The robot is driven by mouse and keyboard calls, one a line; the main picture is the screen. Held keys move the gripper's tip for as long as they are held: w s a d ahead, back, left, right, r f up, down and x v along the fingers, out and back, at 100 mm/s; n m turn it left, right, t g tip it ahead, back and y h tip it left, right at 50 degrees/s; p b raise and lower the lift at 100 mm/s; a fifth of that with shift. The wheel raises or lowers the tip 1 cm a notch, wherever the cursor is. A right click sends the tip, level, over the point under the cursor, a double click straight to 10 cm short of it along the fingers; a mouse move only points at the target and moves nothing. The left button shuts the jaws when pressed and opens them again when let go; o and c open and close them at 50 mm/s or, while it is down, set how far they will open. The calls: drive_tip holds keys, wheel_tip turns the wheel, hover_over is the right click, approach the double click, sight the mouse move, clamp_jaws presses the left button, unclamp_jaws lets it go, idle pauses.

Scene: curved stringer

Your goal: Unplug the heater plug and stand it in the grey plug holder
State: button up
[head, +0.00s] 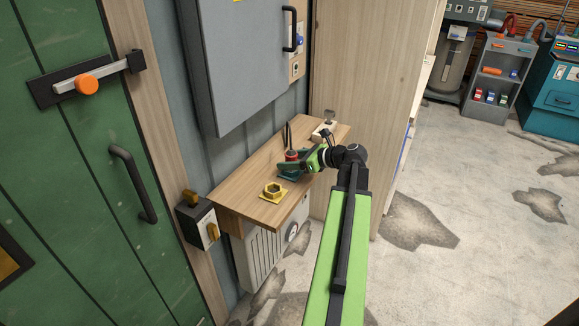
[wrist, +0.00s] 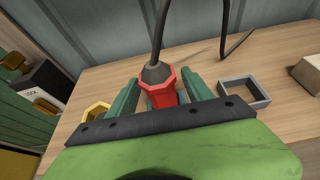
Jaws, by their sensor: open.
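The red plug (wrist: 162,92) with a dark grey collar stands upright on the shelf, and a black cable rises from its top. It also shows in the head view (head: 291,155). A teal part shows at its base, partly hidden by my gripper; I cannot tell how deep the plug sits in it. My gripper (wrist: 164,80) is open, with one green finger on each side of the plug and visible gaps between. In the head view my gripper (head: 297,164) reaches in from the right. The grey plug holder (wrist: 243,91), an empty square frame, is right of the plug.
A yellow hexagonal piece (head: 273,190) lies left of the plug on the wooden shelf (head: 249,208). A pale block (head: 325,131) stands at the shelf's far end. A grey cabinet (head: 240,70) hangs above, and a ribbed heater (head: 264,256) is below.

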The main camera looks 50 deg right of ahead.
drive_tip(key=shift+b+x, duration=0.3)
drive_tip(key=shift+x, duration=0.85)
drive_tip(key=shift+s, duration=0.1)
clamp_jaws()
drive_tip(key=shift+r, duration=0.1)
drive_tip(key=r+p, duration=0.5)
drive_tip(key=shift+s+d+r, duration=0.1)
drive_tip(key=shift+s+d, duration=0.1)
drive_tip(key=shift+d, duration=0.15)
drive_tip(key=s+d+r+p, duration=0.5)
drive_tip(key=s+d+p, duration=0.1)
drive_tip(key=d, duration=0.2)
drive_tip(key=shift+s+d+r, duration=0.25)
drive_tip(key=shift+s+r, duration=0.1)
drive_tip(key=shift+s, duration=0.05)
